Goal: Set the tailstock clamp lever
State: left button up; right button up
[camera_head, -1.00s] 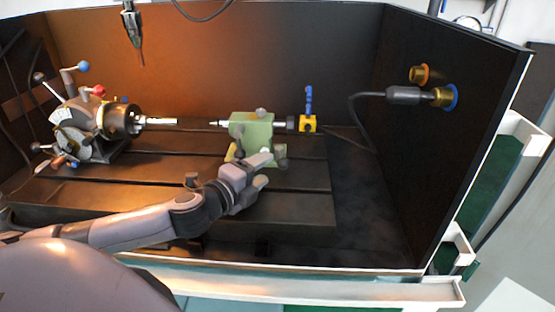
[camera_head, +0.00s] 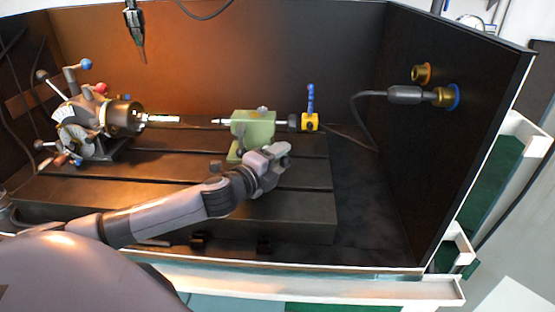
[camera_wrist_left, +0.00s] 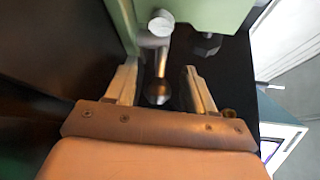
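The green tailstock (camera_head: 253,130) stands on the slotted table, with its body also at the top of the left wrist view (camera_wrist_left: 208,12). In that wrist view, the clamp lever (camera_wrist_left: 161,62) has a round metal hub and a short rod ending in a dark ball. My left gripper (camera_head: 281,152) is in front of the tailstock, at its lower right. Its two fingers (camera_wrist_left: 160,76) are apart, with the lever's ball between them in the picture. I cannot tell whether either finger touches it. The arm hides the lever in the head view. My right gripper is not in view.
The indexing chuck (camera_head: 122,118) with several ball-ended levers stands at the left. A yellow block with a blue handle (camera_head: 310,121) is just right of the tailstock. A cable plug (camera_head: 405,95) sits at the right wall. A pointed tool (camera_head: 135,25) hangs above. The table's right front is clear.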

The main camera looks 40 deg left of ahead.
pick_arm(q)
grip_shut()
